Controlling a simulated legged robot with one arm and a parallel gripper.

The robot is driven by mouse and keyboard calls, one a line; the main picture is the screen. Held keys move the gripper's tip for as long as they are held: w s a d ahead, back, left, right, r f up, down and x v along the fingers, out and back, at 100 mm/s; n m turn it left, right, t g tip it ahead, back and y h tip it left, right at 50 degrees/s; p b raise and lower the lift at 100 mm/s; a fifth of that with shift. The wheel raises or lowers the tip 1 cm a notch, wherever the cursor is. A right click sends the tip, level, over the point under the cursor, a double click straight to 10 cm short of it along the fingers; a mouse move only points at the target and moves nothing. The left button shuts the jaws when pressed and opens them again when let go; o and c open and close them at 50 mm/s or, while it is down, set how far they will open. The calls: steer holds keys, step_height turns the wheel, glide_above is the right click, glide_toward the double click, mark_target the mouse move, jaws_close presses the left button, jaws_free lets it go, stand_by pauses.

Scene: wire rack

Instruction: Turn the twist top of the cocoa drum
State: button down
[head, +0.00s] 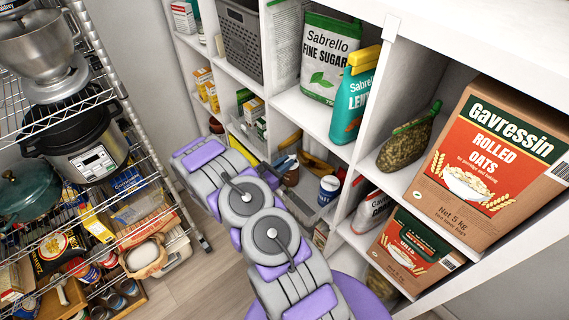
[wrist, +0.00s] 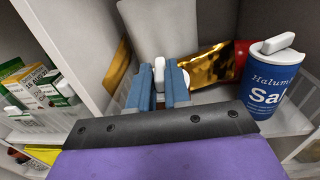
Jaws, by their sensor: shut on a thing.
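In the wrist view, the two blue fingers of my gripper (wrist: 162,82) are closed on a small upright white twist top (wrist: 159,68), one finger on each side. A pale rounded part shows just right of the right finger. The drum under this top is hidden behind my gripper and wrist, so its label cannot be read. In the head view, my arm reaches down to a lower shelf compartment and hides the grip.
A blue salt drum (wrist: 270,90) with its own white top stands close on the right; it also shows in the head view (head: 329,188). A gold foil bag (wrist: 210,68) lies behind. A white divider (wrist: 85,45) and small boxes (wrist: 35,85) are on the left.

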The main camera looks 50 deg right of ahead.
steer(key=c, duration=1.1)
jaws_free()
steer(key=shift+c, duration=0.2)
steer(key=a+p, duration=0.3)
steer(key=a, duration=1.4)
steer(key=shift+w+a, duration=0.2)
steer(key=shift+w, duration=0.25)
